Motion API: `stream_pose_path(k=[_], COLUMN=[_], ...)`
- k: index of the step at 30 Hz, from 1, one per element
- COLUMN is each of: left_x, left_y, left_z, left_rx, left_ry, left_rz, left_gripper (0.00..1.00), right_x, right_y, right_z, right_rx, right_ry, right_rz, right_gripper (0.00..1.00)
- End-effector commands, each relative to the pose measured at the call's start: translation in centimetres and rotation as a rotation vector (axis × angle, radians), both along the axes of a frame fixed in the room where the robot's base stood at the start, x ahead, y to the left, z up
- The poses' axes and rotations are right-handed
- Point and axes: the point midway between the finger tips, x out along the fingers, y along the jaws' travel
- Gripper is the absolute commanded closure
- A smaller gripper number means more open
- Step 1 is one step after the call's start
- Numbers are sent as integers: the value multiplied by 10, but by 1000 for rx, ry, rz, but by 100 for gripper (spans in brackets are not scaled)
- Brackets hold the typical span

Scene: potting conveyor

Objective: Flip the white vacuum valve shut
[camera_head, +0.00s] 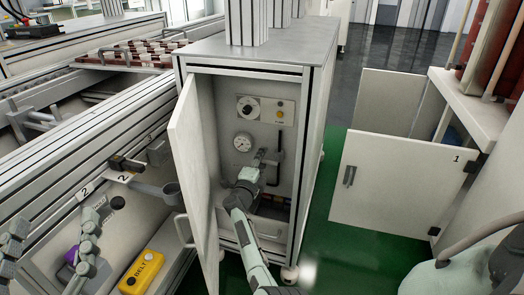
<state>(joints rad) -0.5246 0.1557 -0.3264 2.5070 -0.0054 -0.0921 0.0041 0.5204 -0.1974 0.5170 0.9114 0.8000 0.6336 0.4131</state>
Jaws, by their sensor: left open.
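An open cabinet (308,140) holds a panel with a round gauge (242,142) and a dark bent pipe (279,158). My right gripper (258,166) is inside the cabinet, in front of the panel, below and right of the gauge. I cannot tell whether it is open or shut, or whether it touches anything. The white valve cannot be made out clearly; the gripper covers that part of the panel. My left gripper (54,225) is open at the lower left, with its two fingers far apart and nothing seen between them.
The cabinet door (193,165) stands open on the left, close beside my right arm. A conveyor frame (85,130) runs along the left, with a yellow box (141,271) below it. A white door marked 1 (400,182) stands at right. Green floor (325,200) is clear between.

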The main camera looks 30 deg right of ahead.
Motion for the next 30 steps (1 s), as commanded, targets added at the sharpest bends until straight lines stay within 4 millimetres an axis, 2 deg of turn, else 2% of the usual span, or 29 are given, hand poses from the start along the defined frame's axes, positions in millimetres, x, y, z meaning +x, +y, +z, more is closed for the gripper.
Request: stream_pose_path(k=[9, 15, 30], left_x=[0, 1, 1], left_y=[1, 1, 1], left_z=[2, 2, 3], left_rx=[-3, -3, -4], left_ry=[-2, -3, -4], left_rz=[3, 3, 2], left_gripper=[30, 30, 30], right_x=[1, 1, 0], right_y=[1, 0, 0], right_z=[62, 86, 92], right_rx=[3, 1, -1], right_ry=[-7, -3, 0], right_rz=[0, 1, 1], right_gripper=[66, 66, 66])
